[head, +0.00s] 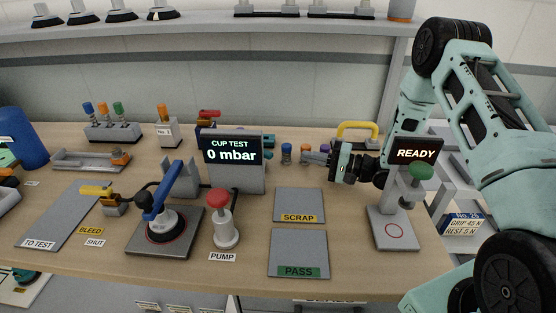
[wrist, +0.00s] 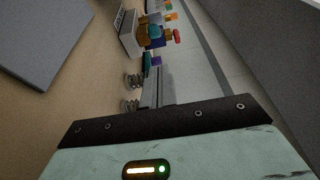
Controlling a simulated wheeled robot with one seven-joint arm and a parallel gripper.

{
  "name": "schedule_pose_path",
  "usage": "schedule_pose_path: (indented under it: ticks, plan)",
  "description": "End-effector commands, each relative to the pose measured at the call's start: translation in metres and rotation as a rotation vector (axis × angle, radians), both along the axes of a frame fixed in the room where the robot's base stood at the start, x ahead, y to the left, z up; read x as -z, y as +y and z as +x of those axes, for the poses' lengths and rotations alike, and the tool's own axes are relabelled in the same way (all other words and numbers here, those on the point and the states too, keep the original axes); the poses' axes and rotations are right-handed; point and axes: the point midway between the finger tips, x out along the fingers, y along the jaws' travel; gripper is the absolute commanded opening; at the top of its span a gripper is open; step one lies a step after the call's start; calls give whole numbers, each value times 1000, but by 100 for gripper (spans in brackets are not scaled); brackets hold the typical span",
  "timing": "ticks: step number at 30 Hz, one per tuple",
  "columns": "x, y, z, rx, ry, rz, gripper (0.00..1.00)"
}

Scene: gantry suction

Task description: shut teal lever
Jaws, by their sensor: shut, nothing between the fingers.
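A small teal piece (head: 268,138), which may be the teal lever, shows at the right edge of the CUP TEST display; the display hides most of what stands behind it. In the wrist view a dark teal piece (wrist: 148,59) shows just beyond my fingertips, beside a purple one; its full shape and position cannot be told. My gripper (head: 306,157) points left above the back of the bench, right of the display. Its fingers (wrist: 158,72) are shut together and empty. I cannot tell whether they touch anything.
The CUP TEST display (head: 232,172) reads 0 mbar. A blue-handled clamp (head: 158,200), a red PUMP button (head: 217,197) and a yellow lever (head: 97,190) are in front and left. The READY stand (head: 392,226) is right. SCRAP (head: 299,203) and PASS (head: 299,250) pads are bare.

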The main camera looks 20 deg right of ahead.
Motion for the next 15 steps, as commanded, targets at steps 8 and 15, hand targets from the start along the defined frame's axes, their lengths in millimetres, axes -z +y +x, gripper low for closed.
schedule_pose_path:
  ticks: [8, 15]
  plan:
    - [-2, 25, 19, -4, -1, 1, 0]
    - [-2, 59, 46, -3, -1, 1, 0]
